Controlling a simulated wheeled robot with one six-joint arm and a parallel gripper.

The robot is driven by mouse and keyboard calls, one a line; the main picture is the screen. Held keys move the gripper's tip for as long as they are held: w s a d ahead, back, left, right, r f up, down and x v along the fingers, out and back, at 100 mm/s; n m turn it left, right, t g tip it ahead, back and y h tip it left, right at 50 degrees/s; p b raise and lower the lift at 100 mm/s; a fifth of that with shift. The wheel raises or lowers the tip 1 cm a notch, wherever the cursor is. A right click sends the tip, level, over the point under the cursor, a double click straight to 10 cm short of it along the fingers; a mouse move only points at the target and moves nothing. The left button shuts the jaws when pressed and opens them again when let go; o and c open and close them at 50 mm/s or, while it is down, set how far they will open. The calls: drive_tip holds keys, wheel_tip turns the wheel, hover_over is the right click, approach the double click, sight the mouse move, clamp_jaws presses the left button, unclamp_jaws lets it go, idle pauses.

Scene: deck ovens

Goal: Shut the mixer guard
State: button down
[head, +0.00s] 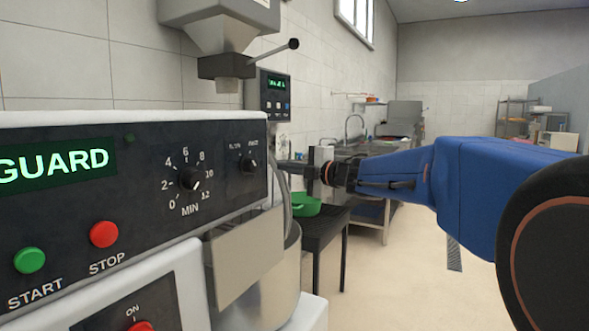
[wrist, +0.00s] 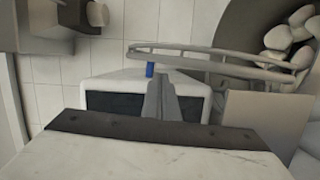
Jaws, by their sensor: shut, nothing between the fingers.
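The mixer's white body with a black control panel (head: 130,170) fills the left of the head view. Its green display (head: 55,160) reads GUARD. The guard shows as thin curved grey bars (head: 286,190) at the panel's right end, above the steel bowl (head: 278,285). In the wrist view the guard's rails (wrist: 215,62) run across the upper middle, and the bowl (wrist: 238,38) with pale lumps in it is at the upper right. My gripper (head: 291,163) is shut and empty, close to the guard; its grey fingers (wrist: 158,85) also show in the wrist view. Contact cannot be told.
A flat grey panel (head: 258,258) stands in front of the bowl. A dark table (head: 325,230) with a green pan (head: 305,205) is behind the mixer. A hopper with a lever (head: 225,35) hangs above. A sink bench stands further back. Open floor lies at the lower right.

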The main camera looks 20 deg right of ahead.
drive_tip(key=shift+x, duration=2.55)
drive_tip(key=w+d+f+m+g, duration=0.1)
drive_tip(key=w+d+f+m, duration=0.3)
drive_tip(key=d, duration=0.3)
drive_tip(key=w+d+f+m+g, duration=0.1)
drive_tip(key=w+d+f+m, duration=0.2)
drive_tip(key=w+d, duration=0.35)
drive_tip(key=w+d+f+m+g+y, duration=0.1)
drive_tip(key=w+d+f+m, duration=0.1)
drive_tip(key=f, duration=0.6)
drive_tip(key=w+d+f+m+g+y, duration=0.1)
drive_tip(key=d+f+m, duration=0.3)
drive_tip(key=f, duration=0.5)
drive_tip(key=shift+w+d+m+y, duration=0.3)
drive_tip(key=shift+w+m, duration=0.15)
drive_tip(key=shift+m, duration=0.35)
